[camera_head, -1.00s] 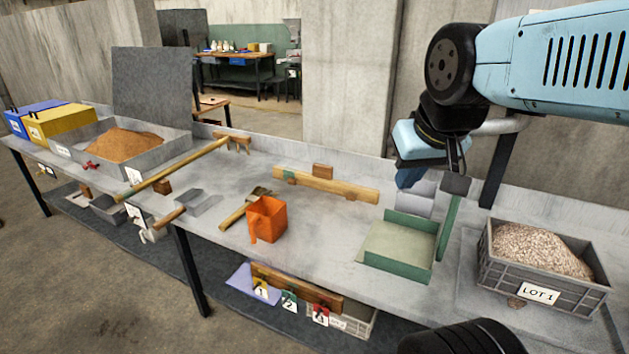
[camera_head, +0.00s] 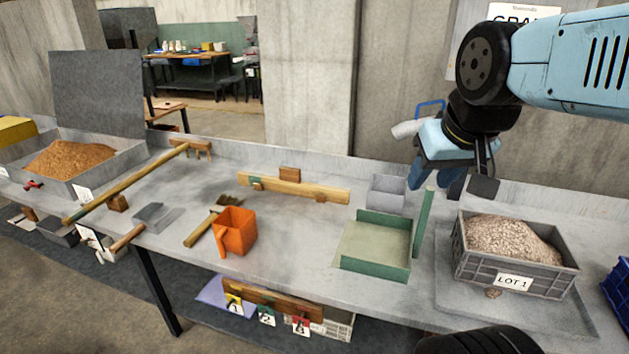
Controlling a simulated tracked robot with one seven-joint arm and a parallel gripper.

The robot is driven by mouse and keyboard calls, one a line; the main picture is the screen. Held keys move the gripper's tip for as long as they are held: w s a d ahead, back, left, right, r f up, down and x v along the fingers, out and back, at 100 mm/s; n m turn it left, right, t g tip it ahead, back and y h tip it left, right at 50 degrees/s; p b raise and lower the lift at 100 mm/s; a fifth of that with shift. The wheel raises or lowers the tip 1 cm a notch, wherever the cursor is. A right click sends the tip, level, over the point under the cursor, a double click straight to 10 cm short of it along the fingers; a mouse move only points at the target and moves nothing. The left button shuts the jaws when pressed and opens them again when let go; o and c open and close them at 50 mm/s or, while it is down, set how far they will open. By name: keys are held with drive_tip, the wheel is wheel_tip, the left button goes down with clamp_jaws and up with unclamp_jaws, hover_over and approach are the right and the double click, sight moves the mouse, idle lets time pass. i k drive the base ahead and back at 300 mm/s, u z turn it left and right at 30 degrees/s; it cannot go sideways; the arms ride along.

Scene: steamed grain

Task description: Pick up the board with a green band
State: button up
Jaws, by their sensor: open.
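A long wooden board (camera_head: 315,191) stands on its edge near the back of the grey worktop, left of centre. A green band (camera_head: 258,180) shows near its left end. Small brown blocks stand beside it, one behind the middle and one at the front left. My gripper (camera_head: 437,181) is to the right of the board and higher up, near the back wall. Its jaws are open, apart from the board, and nothing shows between them.
A green tray (camera_head: 375,264) and a small grey bin (camera_head: 388,191) lie between board and gripper side. The grain crate (camera_head: 515,279) stands right. An orange jug (camera_head: 235,233), brush (camera_head: 205,226) and long wooden pole (camera_head: 130,184) lie left. Worktop before the board is partly clear.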

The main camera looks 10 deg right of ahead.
sight(290, 182)
drive_tip(key=u, duration=0.85)
drive_tip(key=i, duration=0.15)
drive_tip(key=z, duration=2.65)
drive_tip(key=k, duration=1.7)
drive_tip(key=u, duration=1.7)
drive_tip(key=i, duration=1.25)
drive_tip(key=u, duration=0.05)
